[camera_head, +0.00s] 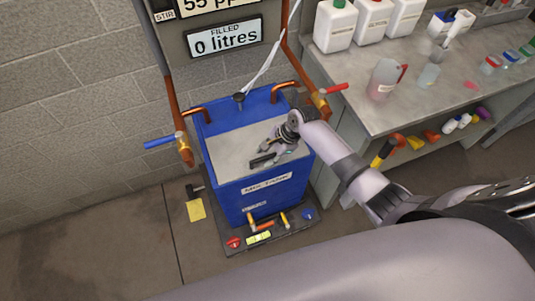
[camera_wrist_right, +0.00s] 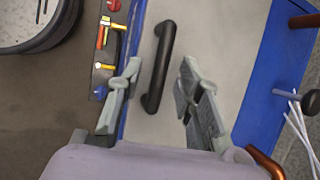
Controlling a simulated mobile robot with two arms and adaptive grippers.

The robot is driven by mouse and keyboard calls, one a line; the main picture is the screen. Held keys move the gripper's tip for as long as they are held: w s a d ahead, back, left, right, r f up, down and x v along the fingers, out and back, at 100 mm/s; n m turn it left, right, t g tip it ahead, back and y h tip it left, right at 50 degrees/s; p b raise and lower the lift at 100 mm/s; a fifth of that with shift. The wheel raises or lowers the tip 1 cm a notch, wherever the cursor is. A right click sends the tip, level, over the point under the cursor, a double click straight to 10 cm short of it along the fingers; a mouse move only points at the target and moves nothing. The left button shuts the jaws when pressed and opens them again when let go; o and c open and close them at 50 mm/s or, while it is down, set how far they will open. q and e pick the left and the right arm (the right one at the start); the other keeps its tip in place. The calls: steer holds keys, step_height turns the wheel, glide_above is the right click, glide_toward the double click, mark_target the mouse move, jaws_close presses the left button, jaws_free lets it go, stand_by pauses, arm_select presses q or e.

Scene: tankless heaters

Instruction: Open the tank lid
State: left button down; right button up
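The blue mix tank (camera_head: 245,195) stands against the wall in the head view, with a pale grey lid (camera_head: 228,150) on top. The lid looks closed and has a black bar handle (camera_head: 262,160) near its front edge. In the right wrist view the handle (camera_wrist_right: 158,65) lies between the fingers of my right gripper (camera_wrist_right: 160,68). The gripper is open, with a gap on both sides of the handle, over the lid (camera_wrist_right: 225,40). My right gripper (camera_head: 276,149) also shows above the lid in the head view. My left gripper is not in view.
Copper pipes with a blue valve lever (camera_head: 160,142) and a red one (camera_head: 334,88) flank the tank. A workbench (camera_head: 350,105) with jugs and bottles stands at right. Open floor is at left.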

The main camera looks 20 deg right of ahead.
steer(key=shift+c, duration=0.4)
jaws_close()
stand_by(0.4)
